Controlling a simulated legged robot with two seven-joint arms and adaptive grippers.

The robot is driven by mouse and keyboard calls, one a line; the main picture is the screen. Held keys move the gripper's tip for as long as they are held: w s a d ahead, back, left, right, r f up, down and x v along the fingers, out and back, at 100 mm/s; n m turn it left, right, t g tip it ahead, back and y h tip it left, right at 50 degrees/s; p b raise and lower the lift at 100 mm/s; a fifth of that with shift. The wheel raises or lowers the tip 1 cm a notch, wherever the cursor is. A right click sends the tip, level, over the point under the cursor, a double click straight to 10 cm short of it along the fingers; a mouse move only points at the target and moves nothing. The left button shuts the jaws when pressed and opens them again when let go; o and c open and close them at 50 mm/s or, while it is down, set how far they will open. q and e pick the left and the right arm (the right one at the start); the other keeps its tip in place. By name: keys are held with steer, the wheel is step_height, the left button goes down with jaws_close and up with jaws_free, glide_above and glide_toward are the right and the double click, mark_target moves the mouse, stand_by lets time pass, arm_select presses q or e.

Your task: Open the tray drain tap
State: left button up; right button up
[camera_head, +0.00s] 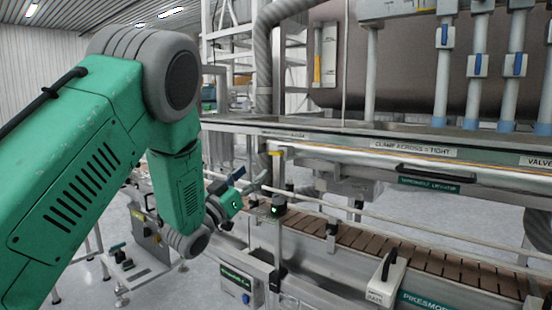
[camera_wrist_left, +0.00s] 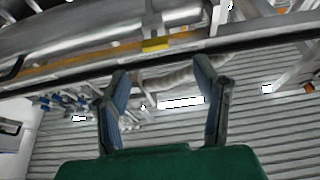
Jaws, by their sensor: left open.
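A small yellow handle (camera_head: 276,153) sits under the left end of the long tray (camera_head: 330,146) in the head view. It looks like the drain tap's lever. In the left wrist view a yellow piece (camera_wrist_left: 155,44) on a grey vertical pipe, likely the same tap, shows beyond the fingers. My left gripper (camera_head: 251,178) is below and a little left of the yellow handle, apart from it. In the left wrist view my left gripper (camera_wrist_left: 161,78) has its fingers wide apart with nothing between them. My right gripper is not in view.
A slatted conveyor (camera_head: 400,255) with guide rails runs below the tray. A dark sensor with a green light (camera_head: 278,205) stands close to my left gripper. A control box (camera_head: 238,287) hangs below. Blue-handled valves (camera_head: 445,37) line the upper right.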

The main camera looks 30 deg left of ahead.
mark_target(276, 152)
arm_select(q)
steer(key=x, duration=0.3)
steer(key=d+x, duration=0.1)
steer(key=x, duration=0.5)
steer(key=shift+w+d+r, duration=0.2)
steer(key=shift+w+d, duration=0.05)
steer(key=shift+d, duration=0.1)
steer(key=shift+w+r, duration=0.1)
steer(key=shift+w, duration=0.15)
steer(key=shift+w+a, duration=0.1)
steer(key=shift+a, duration=0.75)
steer(key=shift+d, duration=0.1)
steer(key=c, duration=0.7)
steer(key=shift+d, duration=0.25)
steer(key=c, duration=0.5)
steer(key=shift+d, duration=0.2)
